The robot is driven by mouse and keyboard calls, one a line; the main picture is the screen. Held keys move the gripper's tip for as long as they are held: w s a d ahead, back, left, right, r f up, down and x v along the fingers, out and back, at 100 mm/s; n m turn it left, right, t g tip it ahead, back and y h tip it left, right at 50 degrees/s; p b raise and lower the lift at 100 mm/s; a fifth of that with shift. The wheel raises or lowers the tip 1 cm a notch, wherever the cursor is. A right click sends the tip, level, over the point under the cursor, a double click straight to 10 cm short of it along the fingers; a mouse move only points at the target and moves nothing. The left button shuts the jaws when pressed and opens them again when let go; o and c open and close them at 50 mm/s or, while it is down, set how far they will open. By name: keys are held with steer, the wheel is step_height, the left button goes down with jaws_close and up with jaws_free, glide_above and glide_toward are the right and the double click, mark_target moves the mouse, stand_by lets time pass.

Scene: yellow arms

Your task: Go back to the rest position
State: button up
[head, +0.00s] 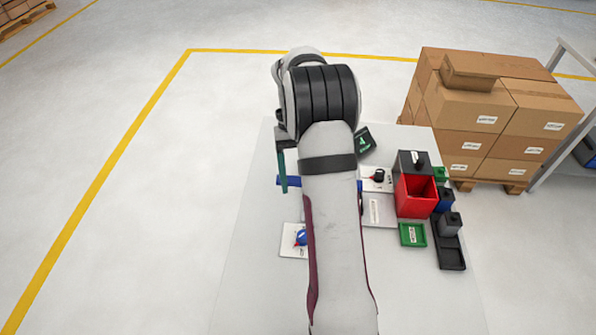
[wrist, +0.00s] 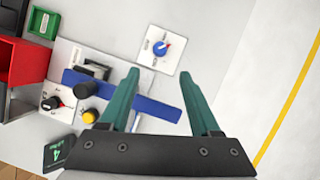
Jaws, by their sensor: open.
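My gripper (wrist: 160,80) is open in the wrist view, its two teal fingers spread apart above the work table. Nothing is clearly held between them. A blue bar (wrist: 150,108) shows between and beyond the fingers; whether it touches them I cannot tell. In the head view my arm hides much of the table's middle. One teal finger of my gripper (head: 283,172) shows at the arm's left side, near the visible end of the blue bar (head: 289,181).
A white panel with a blue knob (wrist: 160,47), a panel with a black knob (wrist: 54,103), and a yellow button (wrist: 90,117) lie below. A red bin (head: 416,196) and green tray (head: 412,235) stand right. Stacked cartons (head: 480,115) stand behind. The table's left side is clear.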

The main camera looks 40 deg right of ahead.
steer(key=shift+v, duration=1.05)
steer(key=s+a+r+t, duration=0.1)
steer(key=s+a+r, duration=0.3)
steer(key=a+r, duration=0.5)
steer(key=s+a+f+t, duration=0.1)
steer(key=s+a, duration=0.6)
steer(key=s, duration=0.1)
steer(key=s+a+f+t, duration=0.1)
steer(key=s+a+f, duration=0.1)
steer(key=s+a, duration=0.6)
steer(key=shift+s+a+f+t, duration=0.25)
steer(key=shift+s+a+t, duration=0.05)
steer(key=shift+s, duration=0.15)
